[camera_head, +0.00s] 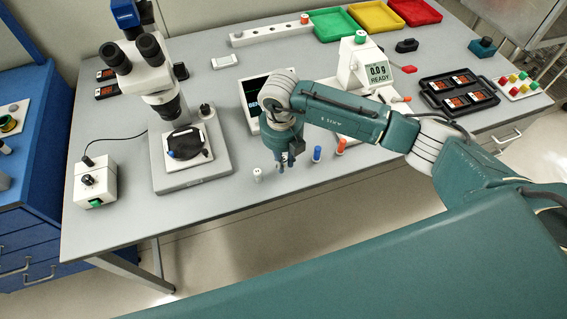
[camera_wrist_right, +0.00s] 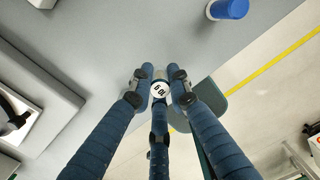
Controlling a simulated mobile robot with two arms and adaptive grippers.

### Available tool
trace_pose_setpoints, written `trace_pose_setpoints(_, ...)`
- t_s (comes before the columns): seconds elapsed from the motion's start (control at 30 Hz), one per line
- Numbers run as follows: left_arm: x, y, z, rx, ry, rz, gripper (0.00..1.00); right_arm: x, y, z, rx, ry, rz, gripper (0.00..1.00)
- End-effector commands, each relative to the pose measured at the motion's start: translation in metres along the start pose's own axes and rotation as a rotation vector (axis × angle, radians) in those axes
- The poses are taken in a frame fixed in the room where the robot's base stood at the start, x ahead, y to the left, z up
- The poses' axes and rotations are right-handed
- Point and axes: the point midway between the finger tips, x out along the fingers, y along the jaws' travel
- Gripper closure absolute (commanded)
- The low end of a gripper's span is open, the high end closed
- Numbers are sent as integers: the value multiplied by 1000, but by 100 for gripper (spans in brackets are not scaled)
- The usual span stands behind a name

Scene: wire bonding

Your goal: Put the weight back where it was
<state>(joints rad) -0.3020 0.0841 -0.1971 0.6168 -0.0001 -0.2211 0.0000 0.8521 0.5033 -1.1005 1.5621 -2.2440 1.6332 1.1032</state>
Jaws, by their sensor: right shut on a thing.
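My right gripper (camera_head: 284,163) points down near the front edge of the table, left of the blue-capped bottle. In the right wrist view its fingers (camera_wrist_right: 159,84) are closed around a small weight (camera_wrist_right: 159,91) with a round white top and dark printing. The fingers hide most of the weight, and I cannot tell whether its base touches the table. The white scale (camera_head: 376,72) reads 0.0 g and READY behind my right arm. My left gripper is not in view.
A small pale cylinder (camera_head: 258,174) stands left of the gripper. A blue-capped bottle (camera_head: 317,153) and an orange-capped one (camera_head: 341,146) stand to its right. The microscope (camera_head: 163,90) is farther left. A screen unit (camera_head: 254,101) stands behind.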

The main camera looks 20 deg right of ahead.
Motion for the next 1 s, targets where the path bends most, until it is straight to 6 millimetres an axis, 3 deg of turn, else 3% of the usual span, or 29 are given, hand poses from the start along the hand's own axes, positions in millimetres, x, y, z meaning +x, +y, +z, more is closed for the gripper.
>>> trace_pose_setpoints(0.2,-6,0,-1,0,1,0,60,25,2,-2,-1,1,1,95)
trace_pose_setpoints(0.57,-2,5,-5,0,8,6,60,30,2,-2,-1,0,1,95)
trace_pose_setpoints(0.6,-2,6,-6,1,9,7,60,29,2,-1,-1,0,1,79)
trace_pose_setpoints(0.7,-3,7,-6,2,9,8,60,28,2,-1,-1,0,1,64)
trace_pose_setpoints(1.0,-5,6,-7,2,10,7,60,26,1,-1,0,0,1,64)
